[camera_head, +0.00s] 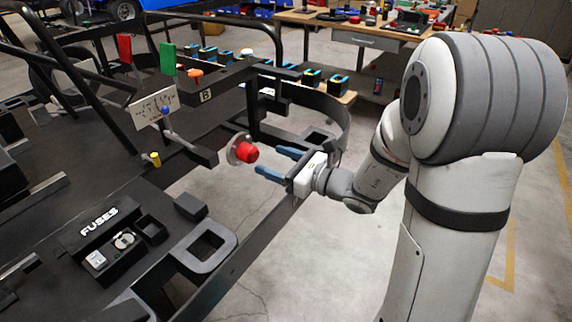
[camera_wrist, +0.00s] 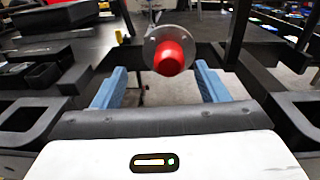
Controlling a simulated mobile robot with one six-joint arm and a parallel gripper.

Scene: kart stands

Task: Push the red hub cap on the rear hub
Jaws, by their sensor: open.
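The red hub cap (camera_head: 247,153) sits at the front of the round metal rear hub (camera_head: 233,148) on the side of the black kart frame. In the wrist view the red cap (camera_wrist: 169,57) covers the middle of the grey hub disc (camera_wrist: 150,40). I cannot tell how far the cap is seated. My gripper (camera_head: 279,163) is open, with its blue fingers pointing at the hub from the right. In the wrist view the fingers (camera_wrist: 163,88) stand on both sides below the cap, with a gap between them and nothing held.
The black kart frame (camera_head: 212,127) surrounds the hub, with a curved bumper (camera_head: 342,125) behind it and a rail below. A fuse box (camera_head: 112,232) sits at the lower left. Red (camera_head: 124,48) and green (camera_head: 167,58) plates stand at the back. Grey floor is free right of the frame.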

